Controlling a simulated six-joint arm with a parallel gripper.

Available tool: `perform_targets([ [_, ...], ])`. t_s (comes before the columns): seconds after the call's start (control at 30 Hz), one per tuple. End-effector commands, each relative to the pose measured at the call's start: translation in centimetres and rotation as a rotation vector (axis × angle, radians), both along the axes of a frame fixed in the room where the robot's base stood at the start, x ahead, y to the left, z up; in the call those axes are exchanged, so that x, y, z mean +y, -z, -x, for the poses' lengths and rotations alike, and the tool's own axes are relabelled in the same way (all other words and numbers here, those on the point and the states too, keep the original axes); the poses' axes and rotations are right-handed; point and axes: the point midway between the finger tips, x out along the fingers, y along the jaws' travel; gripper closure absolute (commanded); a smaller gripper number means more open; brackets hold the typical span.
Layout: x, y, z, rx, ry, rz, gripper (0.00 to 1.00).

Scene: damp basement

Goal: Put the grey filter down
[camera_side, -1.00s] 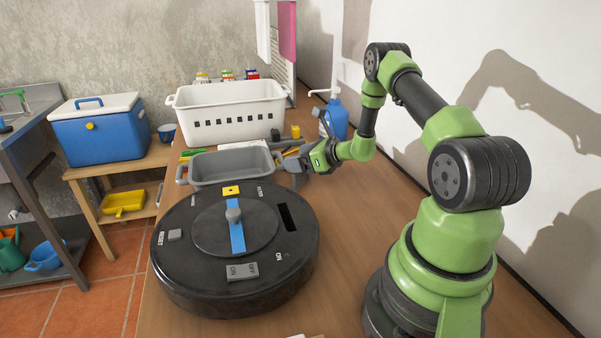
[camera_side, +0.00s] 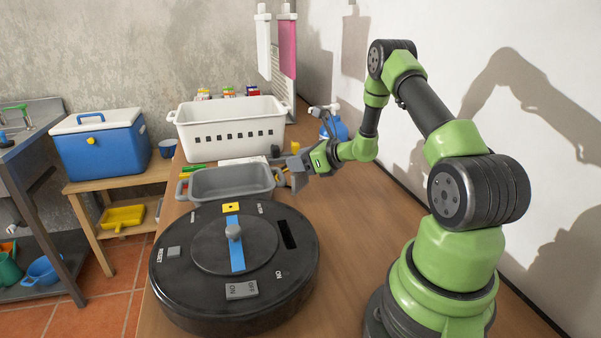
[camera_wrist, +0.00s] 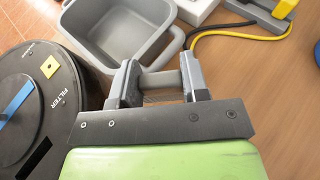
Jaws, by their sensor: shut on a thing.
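My gripper (camera_side: 294,176) is shut on the grey filter, a short grey cylinder (camera_wrist: 161,84) seen between the two fingers in the wrist view. The fingers hide its ends. In the side view my gripper is above the table, just right of the grey tub (camera_side: 228,186). In the wrist view the tub's near handle (camera_wrist: 178,42) lies just beyond the fingertips. I cannot tell how high the filter is above the table. The round black machine (camera_side: 185,285) stands in front, with a yellow tab beside the word FILTER (camera_wrist: 55,96) on its top.
A white basket (camera_side: 245,118) stands behind the tub. Black and yellow cables (camera_wrist: 240,37) lie beyond my gripper, and a blue bottle (camera_side: 337,130) stands at the wall. The brown table (camera_side: 340,240) is clear right of the machine.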

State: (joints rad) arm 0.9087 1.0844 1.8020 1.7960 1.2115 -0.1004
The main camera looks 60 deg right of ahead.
Motion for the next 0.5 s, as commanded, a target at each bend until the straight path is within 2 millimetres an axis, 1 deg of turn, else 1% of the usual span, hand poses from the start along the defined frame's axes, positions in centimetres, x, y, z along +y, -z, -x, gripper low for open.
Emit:
perform_targets([
  [0.03, 0.0, -1.2, 0.0, -0.004, -0.001, 0.004, 0.85],
  [0.1, 0.0, -2.6, 0.0, -0.003, 0.000, 0.005, 0.85],
  [0.2, 0.0, -4.3, 0.0, -0.003, 0.000, 0.004, 0.85],
  [0.33, 0.1, -5.6, -0.5, -0.004, -0.012, 0.001, 0.85],
  [0.43, 0.7, -6.1, -2.1, -0.009, -0.056, -0.004, 0.85],
  [0.5, 1.4, -6.2, -3.9, -0.013, -0.106, -0.007, 0.85],
])
